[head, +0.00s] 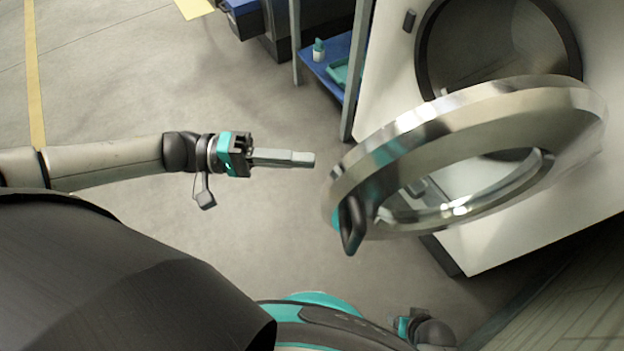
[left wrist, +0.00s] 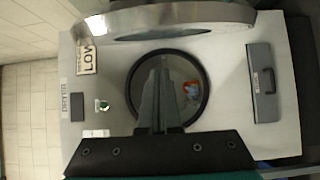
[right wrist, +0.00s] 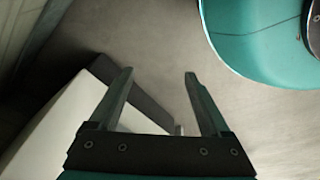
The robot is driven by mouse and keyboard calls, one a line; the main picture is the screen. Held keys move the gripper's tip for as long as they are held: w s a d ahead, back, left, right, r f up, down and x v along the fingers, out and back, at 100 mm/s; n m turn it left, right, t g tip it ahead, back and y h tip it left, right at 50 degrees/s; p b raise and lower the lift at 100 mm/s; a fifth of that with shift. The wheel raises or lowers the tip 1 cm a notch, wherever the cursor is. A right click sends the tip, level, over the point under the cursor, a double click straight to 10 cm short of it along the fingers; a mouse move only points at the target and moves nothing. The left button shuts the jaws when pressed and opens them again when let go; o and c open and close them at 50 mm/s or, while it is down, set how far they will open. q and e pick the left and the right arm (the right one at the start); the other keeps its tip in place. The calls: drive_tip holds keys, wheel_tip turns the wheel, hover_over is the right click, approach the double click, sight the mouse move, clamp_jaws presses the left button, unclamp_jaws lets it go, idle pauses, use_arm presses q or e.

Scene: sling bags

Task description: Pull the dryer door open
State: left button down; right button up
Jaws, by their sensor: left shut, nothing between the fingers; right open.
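The dryer (head: 385,75) stands at the right in the head view. Its round metal-rimmed door (head: 450,120) is swung out from the dark drum opening (head: 490,45). The door's black handle (head: 353,226) is on the rim's near left side. In the left wrist view the door (left wrist: 180,18) spans the top, above the opening. My left gripper (head: 312,159) is shut and empty, left of the door rim, apart from the handle. Its closed fingers (left wrist: 158,65) overlap the opening in the left wrist view. My right gripper (right wrist: 158,75) is open and empty, low beside the dryer.
A blue shelf (head: 327,73) with a small bottle (head: 319,50) stands left of the dryer. The floor (head: 270,215) around my left arm is clear. A colored item (left wrist: 191,90) shows inside the drum. A drawer panel (left wrist: 262,95) is on the dryer front.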

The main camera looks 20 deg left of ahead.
use_arm(q)
drive_tip(key=shift+s+d, duration=1.55)
drive_tip(key=shift+d, duration=0.3)
use_arm(e)
drive_tip(key=shift+w+a+r, duration=0.35)
drive_tip(key=shift+w+r, duration=0.05)
drive_tip(key=shift+r, duration=0.1)
drive_tip(key=shift+r, duration=0.1)
